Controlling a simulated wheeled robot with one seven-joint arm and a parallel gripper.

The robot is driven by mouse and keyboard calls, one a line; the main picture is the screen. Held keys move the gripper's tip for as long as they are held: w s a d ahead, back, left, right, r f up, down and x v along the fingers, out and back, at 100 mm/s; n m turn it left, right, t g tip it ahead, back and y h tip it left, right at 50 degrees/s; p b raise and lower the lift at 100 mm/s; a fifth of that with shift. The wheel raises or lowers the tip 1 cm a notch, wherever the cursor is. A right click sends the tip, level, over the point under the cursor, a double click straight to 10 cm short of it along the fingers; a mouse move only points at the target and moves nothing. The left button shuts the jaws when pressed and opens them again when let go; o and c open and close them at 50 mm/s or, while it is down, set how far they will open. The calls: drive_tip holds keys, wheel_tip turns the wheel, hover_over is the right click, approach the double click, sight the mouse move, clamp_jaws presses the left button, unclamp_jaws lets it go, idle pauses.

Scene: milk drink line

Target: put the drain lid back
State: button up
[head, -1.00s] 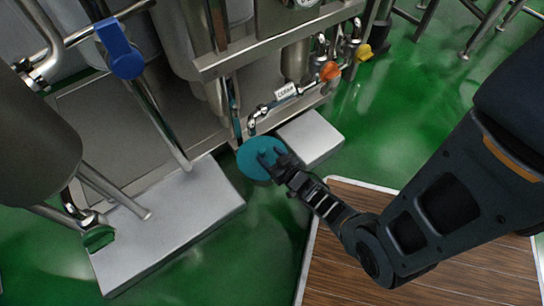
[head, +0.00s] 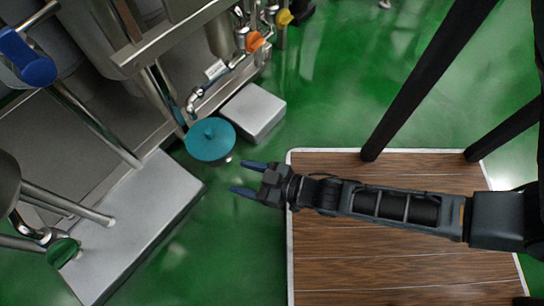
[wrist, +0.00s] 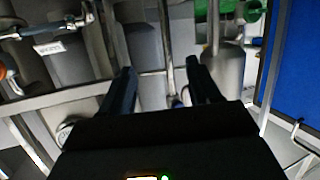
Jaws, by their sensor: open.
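The drain lid (head: 210,139) is a teal disc with a small knob on top. In the head view it lies low by the floor, between two pale blocks and beside the steel frame. A small round pale spot shows on the floor at its lower right edge; I cannot tell what it is. My gripper (head: 243,178) is open and empty, to the lower right of the lid and apart from it. In the wrist view both fingers of my gripper (wrist: 163,84) are spread with nothing between them. The lid is not visible there. The drain opening is not visible.
A long pale block (head: 135,235) stands left and a smaller one (head: 253,112) stands right of the lid. Steel pipework with an orange valve handle (head: 257,41) rises behind. A wooden board (head: 340,265) with a pale edge lies right. Green floor is clear around my gripper.

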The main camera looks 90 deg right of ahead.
drive_tip(key=s+a+r+n+y, duration=0.1)
drive_tip(key=s+a+r+y, duration=0.1)
drive_tip(key=r, duration=1)
drive_tip(key=s+a+r+n+y, duration=0.2)
drive_tip(key=s+a+r, duration=0.2)
drive_tip(key=r, duration=0.7)
drive_tip(key=shift+s+a+r+t+y, duration=0.2)
drive_tip(key=shift+a+r+t+y, duration=0.2)
drive_tip(key=shift+a, duration=0.25)
wheel_tip(320, 180, up, 29)
drive_tip(key=p, duration=2.8)
drive_tip(key=shift+f+p, duration=0.2)
drive_tip(key=shift+p, duration=0.15)
